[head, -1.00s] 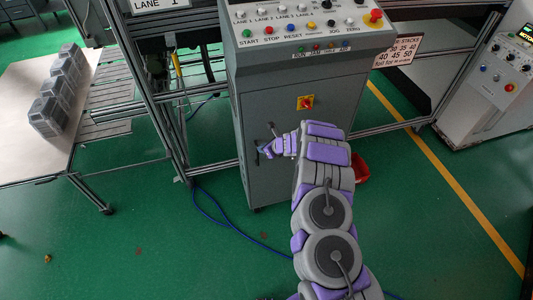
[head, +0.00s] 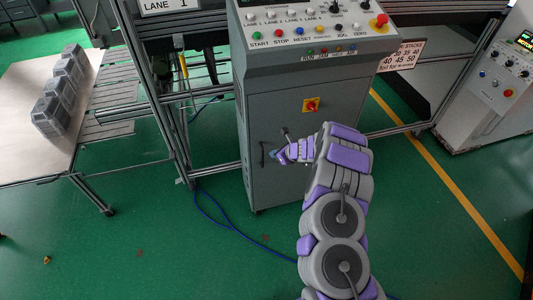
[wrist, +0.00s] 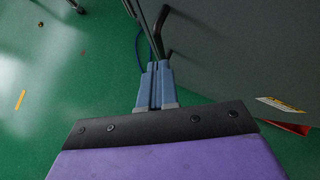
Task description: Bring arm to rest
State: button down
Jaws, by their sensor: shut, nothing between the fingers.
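My gripper (head: 277,153) is in front of the grey control cabinet (head: 265,110), near the cabinet's dark door handle. In the wrist view my gripper's two blue-grey fingers (wrist: 156,84) lie together with nothing between them. The dark handle shows beyond the fingertips in the wrist view, beside the cabinet side (wrist: 240,50). I cannot tell whether the fingertips touch the cabinet. My arm, grey and purple, reaches up from the bottom of the head view and bends left at the wrist.
A metal conveyor frame (head: 165,110) is left of the cabinet. Another control cabinet (head: 490,100) is at right. A blue cable (head: 215,220) lies on the open green floor (head: 150,250).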

jog(key=s+d+r+p, duration=0.2)
jog(key=s+d+r, duration=0.1)
jog(key=d+r, duration=0.3)
jog(key=s+a+r+n+g+y, duration=0.15)
jog(key=s+a+r+n, duration=0.25)
jog(key=r, duration=0.4)
jog(key=s+a+r+n+g+y, duration=0.1)
jog(key=s+a+r+n+y, duration=0.1)
jog(key=s+a+r+n, duration=0.45)
jog(key=s+a+r+n+g, duration=0.2)
jog(key=s+r+n+g, duration=0.15)
jog(key=s+r, duration=0.6)
jog(key=s+d+r+n+h, duration=0.1)
jog(key=s+d+n+h, duration=0.2)
jog(key=s+d, duration=0.4)
jog(key=s+d+r+n+g+h, duration=0.1)
jog(key=s+d+n+h, duration=0.3)
jog(key=s, duration=1)
jog(key=s+d+r+n+g+h, duration=0.1)
jog(key=s+d+r+n+h, duration=0.2)
jog(key=s+d, duration=0.7)
jog(key=shift+s+n, duration=0.45)
jog(key=shift+n, duration=0.55)
